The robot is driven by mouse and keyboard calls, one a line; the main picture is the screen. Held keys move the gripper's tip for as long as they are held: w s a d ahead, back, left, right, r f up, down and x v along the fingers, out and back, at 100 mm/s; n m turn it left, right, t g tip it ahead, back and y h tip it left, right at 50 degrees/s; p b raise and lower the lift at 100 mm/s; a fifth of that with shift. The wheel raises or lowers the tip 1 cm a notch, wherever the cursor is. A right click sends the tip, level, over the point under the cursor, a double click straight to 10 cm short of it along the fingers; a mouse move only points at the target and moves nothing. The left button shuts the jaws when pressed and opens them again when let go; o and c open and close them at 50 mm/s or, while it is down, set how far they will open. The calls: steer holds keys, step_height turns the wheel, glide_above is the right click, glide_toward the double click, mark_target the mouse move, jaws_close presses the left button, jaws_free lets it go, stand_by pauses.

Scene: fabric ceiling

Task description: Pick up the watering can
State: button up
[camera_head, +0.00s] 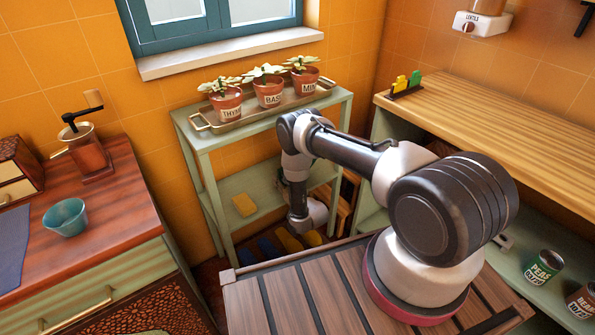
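I cannot make out a watering can anywhere in this view. My arm rises from its base on the slatted deck, reaches toward the pale green plant stand (213,160) and bends down in front of it. Its wrist hangs low before the stand's right side. The fingers of my gripper cannot be made out, so I cannot tell whether they hold anything. My arm hides part of the stand's shelf and the space behind it.
A tray (202,127) with three potted herbs stands on top of the stand. A yellow block (244,205) lies on its lower shelf. A wooden counter (120,210) with a teal bowl (66,218) is left; a shelf unit (480,110) with cans (543,266) is right.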

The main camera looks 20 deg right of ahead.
steer(key=shift+w, duration=0.1)
steer(key=shift+c, duration=0.5)
jaws_close()
steer(key=shift+r, duration=0.1)
step_height(320, 180, up, 10)
steer(key=shift+f, duration=0.1)
